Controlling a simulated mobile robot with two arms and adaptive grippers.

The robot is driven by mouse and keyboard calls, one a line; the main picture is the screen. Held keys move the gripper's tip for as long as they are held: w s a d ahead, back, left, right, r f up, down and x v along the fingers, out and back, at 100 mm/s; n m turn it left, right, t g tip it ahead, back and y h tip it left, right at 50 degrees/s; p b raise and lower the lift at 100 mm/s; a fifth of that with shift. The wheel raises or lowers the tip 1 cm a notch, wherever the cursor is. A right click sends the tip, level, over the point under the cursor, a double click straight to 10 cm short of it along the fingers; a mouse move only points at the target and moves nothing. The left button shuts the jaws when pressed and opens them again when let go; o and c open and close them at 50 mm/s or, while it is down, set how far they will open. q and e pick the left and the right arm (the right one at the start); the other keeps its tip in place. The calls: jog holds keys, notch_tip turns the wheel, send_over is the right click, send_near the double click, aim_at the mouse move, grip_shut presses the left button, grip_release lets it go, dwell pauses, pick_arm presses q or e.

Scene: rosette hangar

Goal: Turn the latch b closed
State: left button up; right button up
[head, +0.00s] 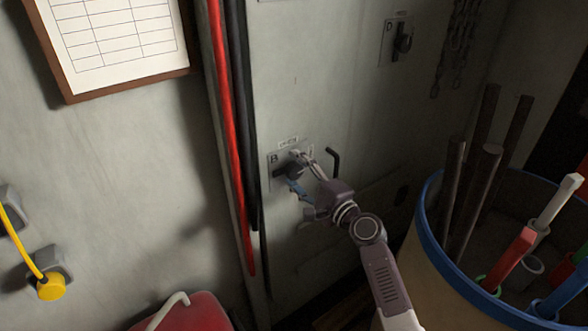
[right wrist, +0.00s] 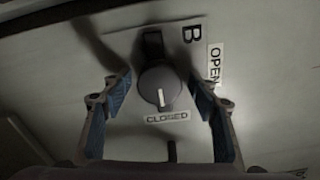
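Latch B (head: 291,172) is a dark round knob on a grey plate marked B, on the wall in the middle of the head view. In the right wrist view the knob (right wrist: 159,87) has a white mark pointing towards the CLOSED label (right wrist: 167,117). The OPEN label (right wrist: 214,64) is on the right there. A dark stub extends from the knob's upper side. My right gripper (head: 297,169) is open at the latch. In its wrist view the blue-padded fingers (right wrist: 160,93) stand either side of the knob, with gaps visible. My left gripper is not in view.
Red (head: 228,140) and black pipes run down the wall left of the latch. Latch D (head: 402,42) is at upper right. A blue-rimmed barrel (head: 428,215) holding rods stands at right. A red object (head: 198,315) is low left. A bent black bar (head: 333,163) is close right of the latch.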

jog(key=shift+s+d+f, duration=0.15)
jog(key=shift+s+d, duration=0.1)
jog(key=shift+s, duration=0.2)
jog(key=v, duration=1)
jog(key=shift+d, duration=0.1)
